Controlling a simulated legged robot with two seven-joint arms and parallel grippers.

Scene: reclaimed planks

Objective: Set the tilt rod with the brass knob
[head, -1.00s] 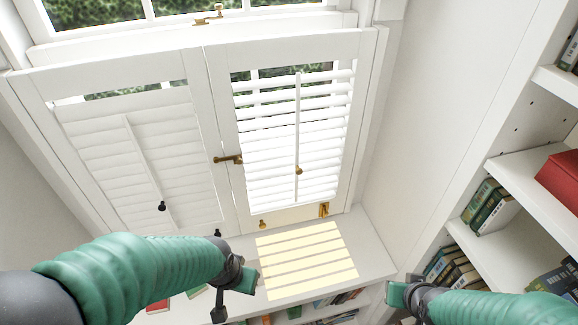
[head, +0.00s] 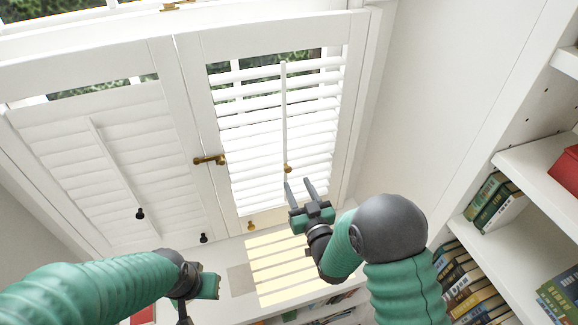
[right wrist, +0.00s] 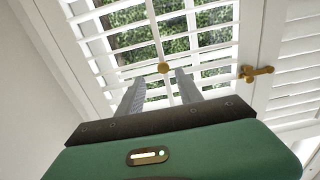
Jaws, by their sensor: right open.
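The tilt rod (head: 284,115) is a thin white vertical bar on the right shutter panel, whose slats are open. Its brass knob (head: 287,169) sits near its lower end. My right gripper (head: 299,184) is open and empty, just below the knob in the head view. In the right wrist view the knob (right wrist: 164,68) appears just beyond and between the two open fingertips (right wrist: 156,78), apart from them. My left gripper (head: 200,296) is low at the left, near the sill; its fingers are not clear.
The left shutter panel (head: 65,135) has closed slats and a rod with a dark knob (head: 140,214). A brass latch (head: 210,160) joins the panels' inner edges. A sunlit sill (head: 238,305) lies below, and bookshelves (head: 540,160) stand at the right.

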